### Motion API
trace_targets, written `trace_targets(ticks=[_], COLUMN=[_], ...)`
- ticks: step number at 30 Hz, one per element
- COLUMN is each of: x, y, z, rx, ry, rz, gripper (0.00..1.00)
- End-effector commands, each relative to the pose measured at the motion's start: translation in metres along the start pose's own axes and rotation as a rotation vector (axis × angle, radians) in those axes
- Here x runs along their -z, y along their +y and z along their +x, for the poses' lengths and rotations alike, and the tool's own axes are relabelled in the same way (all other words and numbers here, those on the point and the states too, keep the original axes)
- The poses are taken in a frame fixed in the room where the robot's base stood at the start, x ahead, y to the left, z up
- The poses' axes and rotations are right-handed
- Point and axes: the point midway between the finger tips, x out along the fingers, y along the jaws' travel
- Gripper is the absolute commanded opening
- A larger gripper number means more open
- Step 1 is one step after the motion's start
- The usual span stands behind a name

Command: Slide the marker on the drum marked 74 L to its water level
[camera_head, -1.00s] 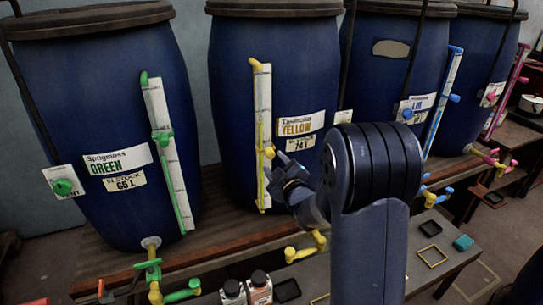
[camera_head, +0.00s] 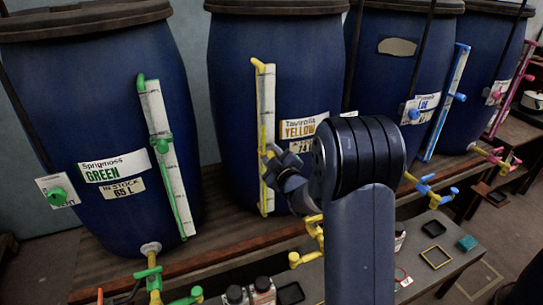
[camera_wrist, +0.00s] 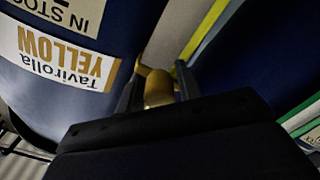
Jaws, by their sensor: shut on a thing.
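The blue drum (camera_head: 235,100) with the label Tavirolla YELLOW (camera_head: 298,129) stands in the middle of the head view. Its stock plate is partly covered by my arm; a 74 shows on it. An upright white gauge (camera_head: 265,95) with yellow fittings runs down its front. The yellow marker (camera_wrist: 158,88) shows between my fingers in the wrist view. My gripper (camera_head: 269,162) is shut on it at the gauge, around mid-height, and mostly hides it in the head view. I cannot read the water level clearly.
The green-marked drum (camera_head: 95,100) stands left, with blue-marked (camera_head: 395,75) and pink-marked drums to the right. Yellow tap parts (camera_head: 308,245) stick out below my arm. Small bottles (camera_head: 262,290) and trays (camera_head: 437,257) lie on the low bench in front.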

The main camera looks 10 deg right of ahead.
Motion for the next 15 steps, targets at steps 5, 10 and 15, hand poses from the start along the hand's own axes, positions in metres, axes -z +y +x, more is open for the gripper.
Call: trace_targets(ticks=[5,10,15], x=[0.000,0.001,0.019], y=[0.000,0.001,0.020], z=[0.000,0.000,0.000], rx=[0.000,-0.001,-0.004], ry=[0.000,0.000,0.004], rz=[0.003,0.004,0.004], gripper=[0.00,0.00,0.00])
